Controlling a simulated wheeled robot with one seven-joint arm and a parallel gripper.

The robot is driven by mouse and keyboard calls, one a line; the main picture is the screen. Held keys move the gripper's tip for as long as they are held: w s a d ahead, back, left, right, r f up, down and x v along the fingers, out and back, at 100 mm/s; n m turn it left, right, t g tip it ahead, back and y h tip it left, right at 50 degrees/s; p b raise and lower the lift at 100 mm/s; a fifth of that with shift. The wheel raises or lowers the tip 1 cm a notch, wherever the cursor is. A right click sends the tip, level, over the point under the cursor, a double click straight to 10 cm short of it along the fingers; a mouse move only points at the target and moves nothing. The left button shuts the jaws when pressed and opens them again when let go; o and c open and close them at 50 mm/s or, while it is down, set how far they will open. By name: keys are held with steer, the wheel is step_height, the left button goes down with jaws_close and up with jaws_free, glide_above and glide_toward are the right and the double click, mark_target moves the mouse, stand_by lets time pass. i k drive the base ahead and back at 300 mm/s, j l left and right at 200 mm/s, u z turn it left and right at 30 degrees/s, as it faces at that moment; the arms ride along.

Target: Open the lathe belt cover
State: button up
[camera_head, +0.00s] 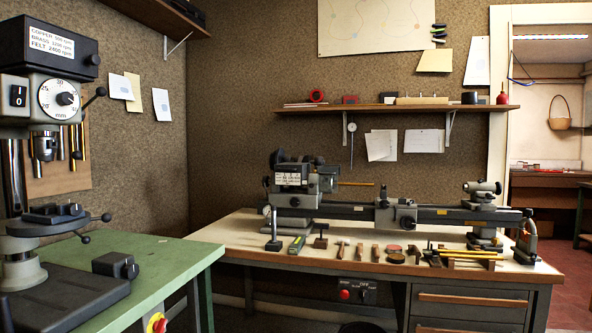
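A small grey lathe (355,211) stands on the workbench against the back wall. Its headstock (296,199) is at the left end of the bed. A grey boxy housing (291,176) with white labels sits on the headstock, and dark rounded parts show at its upper left. This housing seems to be the belt cover, but it is too small to tell its hinge, handle or whether it is open. No belt can be made out. My gripper is not in view.
Several hand tools, including a hammer (339,248), lie along the bench front (240,235). A green table (160,268) with a drill press (42,100) stands at the near left. A wall shelf (400,107) hangs above the lathe. A doorway opens at right.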

mark_target(285, 173)
steer(key=i+j+z, duration=0.1)
steer(key=i, duration=0.4)
steer(key=i+j, duration=0.3)
steer(key=i, duration=0.2)
steer(key=i+j+z, duration=0.15)
steer(key=i, duration=0.35)
steer(key=i+j+z, duration=0.1)
steer(key=i+j, duration=0.25)
steer(key=i, duration=0.15)
